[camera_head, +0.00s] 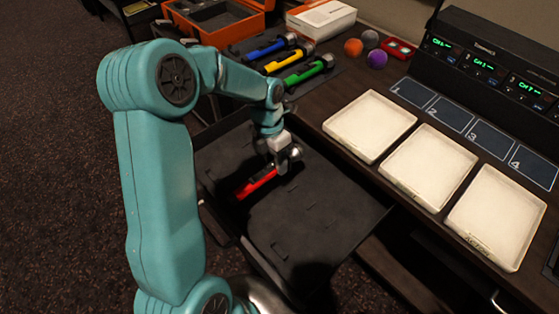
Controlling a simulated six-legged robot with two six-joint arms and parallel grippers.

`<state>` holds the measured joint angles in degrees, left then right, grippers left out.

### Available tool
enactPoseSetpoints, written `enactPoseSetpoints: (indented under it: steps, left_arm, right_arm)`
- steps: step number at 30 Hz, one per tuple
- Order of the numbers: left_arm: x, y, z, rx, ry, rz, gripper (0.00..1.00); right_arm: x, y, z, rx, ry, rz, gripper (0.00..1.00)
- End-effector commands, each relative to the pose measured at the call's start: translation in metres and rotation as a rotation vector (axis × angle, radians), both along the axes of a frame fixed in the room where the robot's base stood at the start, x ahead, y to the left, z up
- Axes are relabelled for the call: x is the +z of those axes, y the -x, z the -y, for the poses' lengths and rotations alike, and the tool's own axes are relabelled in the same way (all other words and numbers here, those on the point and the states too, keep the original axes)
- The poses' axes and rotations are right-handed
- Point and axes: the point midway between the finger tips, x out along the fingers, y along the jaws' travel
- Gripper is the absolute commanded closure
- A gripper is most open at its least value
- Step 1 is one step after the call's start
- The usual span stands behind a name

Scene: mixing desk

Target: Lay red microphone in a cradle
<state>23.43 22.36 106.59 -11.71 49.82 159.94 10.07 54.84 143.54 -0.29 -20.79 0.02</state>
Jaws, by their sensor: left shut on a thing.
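The red microphone (257,184) is over a dark open drawer (308,224) with foam-like lining in the middle of the head view. My left gripper (284,164) is shut on it near its head end; the fingers hide part of it. I cannot tell whether the microphone touches the lining. Slots that look like cradles show in the dark lining, but they are hard to make out. My right gripper is not in view.
Blue, yellow and green microphones (307,71) lie on a dark mat at the back. An orange case (257,27) and a white box (320,18) stand behind. Several pale trays (370,125) line the desk at right, before numbered pads and a rack (500,65). Foam balls (354,47) sit nearby.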

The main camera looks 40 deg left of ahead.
Motion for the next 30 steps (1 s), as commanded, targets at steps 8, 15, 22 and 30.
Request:
enactPoseSetpoints:
  steps: [8,15,22,30]
  left_arm:
    - [-0.015,0.006,-0.001,0.008,0.001,-0.001,1.0]
    - [-0.04,0.006,-0.001,0.006,0.0,0.0,1.0]
    - [-0.059,0.004,-0.001,0.005,0.0,-0.001,1.0]
    - [-0.062,0.002,-0.001,0.005,0.0,-0.001,1.0]
  right_arm:
    - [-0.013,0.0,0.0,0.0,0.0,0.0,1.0]
    - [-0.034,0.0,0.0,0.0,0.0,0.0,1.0]
    - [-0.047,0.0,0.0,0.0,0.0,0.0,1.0]
    - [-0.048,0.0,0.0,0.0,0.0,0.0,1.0]
